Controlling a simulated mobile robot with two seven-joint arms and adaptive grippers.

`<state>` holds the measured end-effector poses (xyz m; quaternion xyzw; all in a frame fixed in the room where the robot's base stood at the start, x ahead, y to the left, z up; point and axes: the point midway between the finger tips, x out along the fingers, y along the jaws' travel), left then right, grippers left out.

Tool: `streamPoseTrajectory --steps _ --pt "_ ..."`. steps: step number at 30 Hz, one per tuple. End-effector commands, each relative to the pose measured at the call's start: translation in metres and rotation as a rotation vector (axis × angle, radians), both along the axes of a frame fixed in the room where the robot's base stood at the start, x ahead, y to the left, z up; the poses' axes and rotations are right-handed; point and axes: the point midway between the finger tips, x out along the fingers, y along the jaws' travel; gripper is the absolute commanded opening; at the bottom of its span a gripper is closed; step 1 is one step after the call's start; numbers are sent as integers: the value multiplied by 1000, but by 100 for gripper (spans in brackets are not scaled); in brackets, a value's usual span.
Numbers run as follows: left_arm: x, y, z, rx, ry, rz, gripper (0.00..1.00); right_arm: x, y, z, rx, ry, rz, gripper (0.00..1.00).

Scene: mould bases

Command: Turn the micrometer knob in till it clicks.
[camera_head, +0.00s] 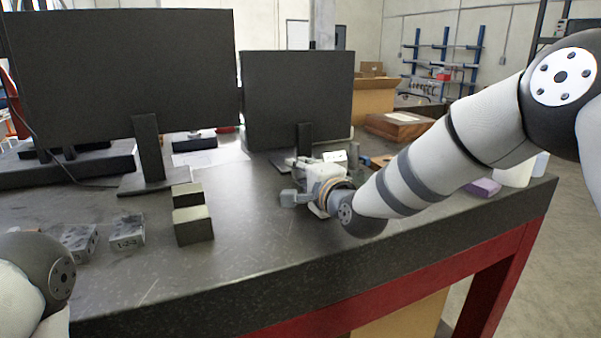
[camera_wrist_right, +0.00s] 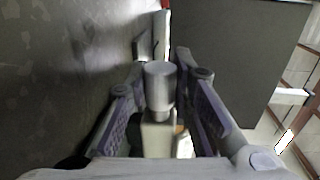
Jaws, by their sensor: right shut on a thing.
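The micrometer knob, a short silver cylinder (camera_wrist_right: 160,82), shows in the right wrist view between the two purple-padded fingers of my right gripper (camera_wrist_right: 161,70). The gripper is shut on it. Pale parts of the micrometer show beyond and below the knob, but I cannot make out its frame or scale. In the head view my right gripper (camera_head: 300,188) is low at the bench, in front of the smaller monitor. There the gripper and wrist hide most of the micrometer. At the lower left only a link of my left arm shows, and its gripper is out of frame.
Two monitors (camera_head: 125,75) (camera_head: 297,98) stand behind on the dark bench (camera_head: 250,262). A purple block (camera_head: 484,187) is at the right. The front middle of the bench is bare.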

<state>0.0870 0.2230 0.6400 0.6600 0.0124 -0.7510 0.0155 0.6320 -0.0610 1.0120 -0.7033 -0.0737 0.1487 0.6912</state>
Motion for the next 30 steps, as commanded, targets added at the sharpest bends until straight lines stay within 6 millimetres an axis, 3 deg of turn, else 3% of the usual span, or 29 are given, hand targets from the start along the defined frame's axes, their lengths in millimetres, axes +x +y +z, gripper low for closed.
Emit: streamPoseTrajectory --steps 6,16,17,19,30 --pt "-10 0 -9 0 37 0 37 1 0 -6 57 -162 -2 0" --pt "-9 0 -8 0 35 1 37 0 -1 0 62 -189 -3 0" --pt "-9 0 -8 0 35 1 37 0 -1 0 62 -189 -3 28" --pt "-9 0 -8 0 35 1 37 0 -1 0 61 -188 -3 42" --pt "-9 0 -8 1 35 1 37 -7 -3 -2 61 -185 -2 42"
